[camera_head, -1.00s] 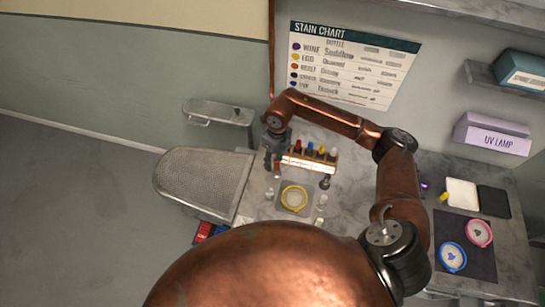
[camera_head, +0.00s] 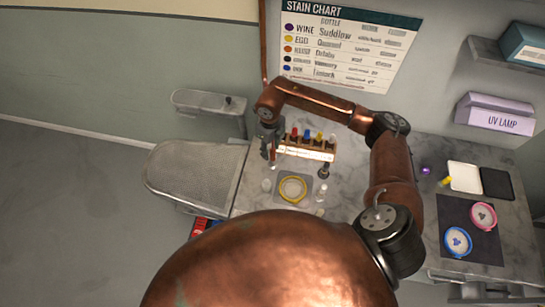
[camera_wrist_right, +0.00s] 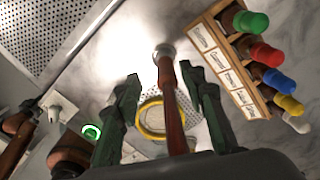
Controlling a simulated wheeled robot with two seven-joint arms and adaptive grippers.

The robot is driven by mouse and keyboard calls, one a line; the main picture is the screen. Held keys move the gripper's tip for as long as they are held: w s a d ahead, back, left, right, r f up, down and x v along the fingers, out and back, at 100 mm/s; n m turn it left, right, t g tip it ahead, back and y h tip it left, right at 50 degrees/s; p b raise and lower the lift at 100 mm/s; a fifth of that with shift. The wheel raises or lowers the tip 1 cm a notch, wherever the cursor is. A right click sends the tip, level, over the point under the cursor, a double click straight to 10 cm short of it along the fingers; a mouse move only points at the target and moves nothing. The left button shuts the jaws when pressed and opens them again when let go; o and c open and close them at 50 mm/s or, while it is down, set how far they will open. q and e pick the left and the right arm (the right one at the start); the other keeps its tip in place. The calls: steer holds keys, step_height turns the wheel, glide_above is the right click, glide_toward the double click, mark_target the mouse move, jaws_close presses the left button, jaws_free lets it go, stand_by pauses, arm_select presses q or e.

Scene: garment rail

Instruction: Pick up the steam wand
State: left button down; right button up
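A slim reddish-brown rod with a round metal end, which looks like the steam wand (camera_wrist_right: 173,115), stands between the two dark green fingers of my right gripper (camera_wrist_right: 160,75) in the wrist view. A gap shows between the rod and the left finger; the right finger is closer to it, and contact there cannot be told. In the head view my right gripper (camera_head: 269,147) points down over the counter, left of the bottle rack, with the reddish rod (camera_head: 272,156) small below it. My left gripper is not in view.
A wooden rack of colour-capped bottles (camera_head: 304,151) stands close right of the gripper. A yellow hoop (camera_head: 293,189) lies in front, with small items around it. A perforated pressing board (camera_head: 195,178) is at left. Pink and blue hoops (camera_head: 457,241) lie at right.

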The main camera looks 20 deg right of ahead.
mark_target(273, 157)
steer(key=shift+f, duration=0.9)
steer(key=f+p, duration=0.1)
steer(key=f, duration=0.1)
steer(key=d+f, duration=0.1)
steer(key=f, duration=0.1)
steer(key=shift+f+p, duration=0.35)
steer(key=shift+f, duration=0.45)
steer(key=shift+c, duration=0.4)
jaws_close()
